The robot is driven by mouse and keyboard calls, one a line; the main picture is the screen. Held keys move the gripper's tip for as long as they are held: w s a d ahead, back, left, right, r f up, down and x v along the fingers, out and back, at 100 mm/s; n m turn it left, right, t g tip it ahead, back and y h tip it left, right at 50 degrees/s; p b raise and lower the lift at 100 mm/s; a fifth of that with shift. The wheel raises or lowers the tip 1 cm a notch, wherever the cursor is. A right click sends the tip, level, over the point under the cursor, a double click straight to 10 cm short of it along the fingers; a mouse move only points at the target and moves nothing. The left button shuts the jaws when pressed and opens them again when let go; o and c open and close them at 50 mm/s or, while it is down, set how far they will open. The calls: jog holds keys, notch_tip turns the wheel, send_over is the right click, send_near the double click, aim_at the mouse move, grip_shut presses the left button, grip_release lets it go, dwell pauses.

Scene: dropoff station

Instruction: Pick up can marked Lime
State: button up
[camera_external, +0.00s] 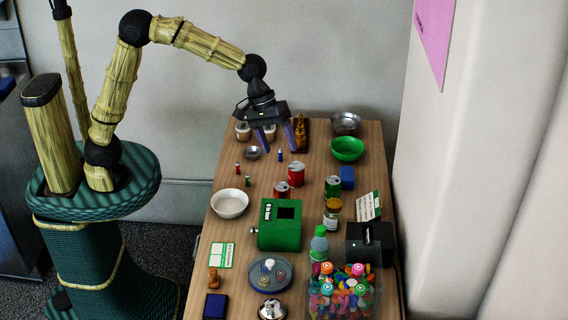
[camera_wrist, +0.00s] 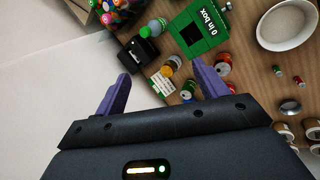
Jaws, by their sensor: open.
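A green can (camera_external: 332,186) stands upright on the right half of the table, behind a yellow-labelled jar (camera_external: 332,211). It also shows small in the wrist view (camera_wrist: 187,91), between the fingers. Its lettering is too small to read, so I cannot confirm that it says Lime. My gripper (camera_external: 279,140) is open and empty, pointing down, high above the back of the table and left of the green can. Both purple fingers (camera_wrist: 162,78) show apart in the wrist view.
A blue block (camera_external: 347,177) stands close behind the green can's right side. A green bowl (camera_external: 347,149) and a metal bowl (camera_external: 345,122) are at the back. A green box (camera_external: 280,235), a white bowl (camera_external: 230,203) and a black device (camera_external: 370,244) stand nearer the front.

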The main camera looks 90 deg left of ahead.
jog(key=w+a+f+n+t+h+b, duration=0.1)
jog(key=w+a+n+h+b, duration=0.2)
jog(key=w, duration=0.4)
notch_tip(320, 180, up, 3)
jog(key=n+t+h+b, duration=0.3)
jog(key=n+t+b, duration=0.2)
jog(key=n, duration=0.7)
send_over(332, 178)
notch_tip(332, 178, down, 22)
jog(key=shift+s+d+f, duration=0.1)
jog(key=shift+f+b, duration=0.3)
jog(key=shift+f, duration=1.4)
jog(key=shift+f, duration=0.1)
